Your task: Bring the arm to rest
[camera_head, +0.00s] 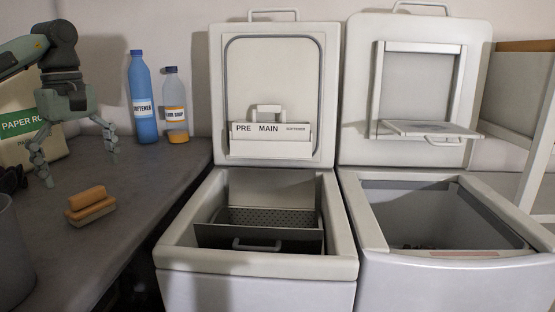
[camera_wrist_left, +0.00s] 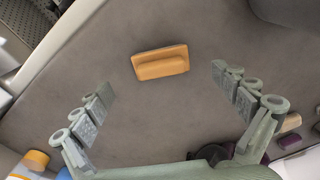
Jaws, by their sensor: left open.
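My left gripper (camera_head: 78,158) is at the left of the head view, above the dark counter (camera_head: 128,208). Its fingers are spread wide with nothing between them. In the left wrist view its two fingers (camera_wrist_left: 162,90) point over the counter, well apart. My left arm comes in from the upper left edge. An orange-topped brush (camera_head: 90,204) lies on the counter in front of the gripper, apart from it. The brush also shows in the wrist view (camera_wrist_left: 160,63), beyond the fingertips. My right gripper is not in view.
A blue softener bottle (camera_head: 143,100) and a bottle with an orange base (camera_head: 176,108) stand at the back. A paper roll pack (camera_head: 22,125) is behind the gripper. A grey bin (camera_head: 12,255) stands front left. Two toploaders, left (camera_head: 255,262) and right (camera_head: 440,275), have raised lids.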

